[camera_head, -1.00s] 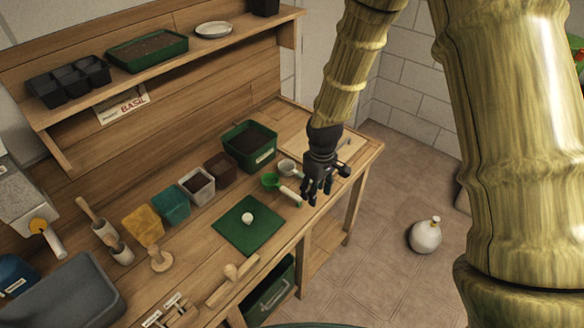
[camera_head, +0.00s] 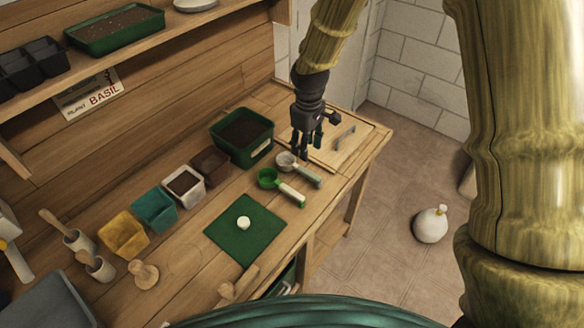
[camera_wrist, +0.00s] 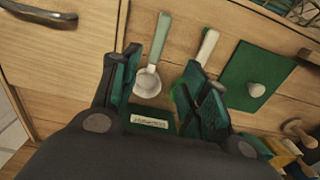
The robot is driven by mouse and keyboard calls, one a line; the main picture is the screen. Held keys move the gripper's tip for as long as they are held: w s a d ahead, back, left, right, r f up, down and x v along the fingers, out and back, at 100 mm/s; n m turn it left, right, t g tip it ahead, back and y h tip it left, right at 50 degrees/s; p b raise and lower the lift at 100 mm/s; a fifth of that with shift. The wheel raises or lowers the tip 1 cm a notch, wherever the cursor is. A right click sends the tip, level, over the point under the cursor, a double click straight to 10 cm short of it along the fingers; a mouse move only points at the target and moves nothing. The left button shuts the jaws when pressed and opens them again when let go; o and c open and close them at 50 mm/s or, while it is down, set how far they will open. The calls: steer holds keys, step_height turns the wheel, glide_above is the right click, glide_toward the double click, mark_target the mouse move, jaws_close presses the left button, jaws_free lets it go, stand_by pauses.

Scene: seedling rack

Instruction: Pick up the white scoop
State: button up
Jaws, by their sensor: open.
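The white scoop (camera_head: 286,161) lies on the bench, with a white bowl and a pale grey-green handle. In the wrist view the white scoop (camera_wrist: 147,84) shows its bowl between my fingers, with its handle pointing up the picture. A green scoop (camera_head: 268,178) with a white handle lies beside it; in the wrist view its bowl is mostly hidden behind my right finger. My gripper (camera_head: 306,148) is open and empty, fingers pointing down, above the bench near the white scoop. The height gap is hard to judge.
A green planter of soil (camera_head: 262,152) stands close left of my gripper. A wooden panel with a handle (camera_head: 345,137) lies to the right. A green mat (camera_head: 219,233) bears a small white knob-like object (camera_head: 243,223). Several small pots line the bench's back.

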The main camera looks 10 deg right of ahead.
mark_target(303, 169)
steer(key=f, duration=0.1)
steer(key=w+f+b, duration=0.1)
steer(key=shift+d+f, duration=0.1)
steer(key=shift+f, duration=0.2)
steer(key=shift+f+p, duration=0.5)
steer(key=shift+f, duration=2.2)
steer(key=shift+w+a+f+p, duration=0.1)
steer(key=shift+a+f+p, duration=0.1)
steer(key=shift+f+p, duration=0.95)
steer(key=shift+f, duration=1.5)
jaws_close()
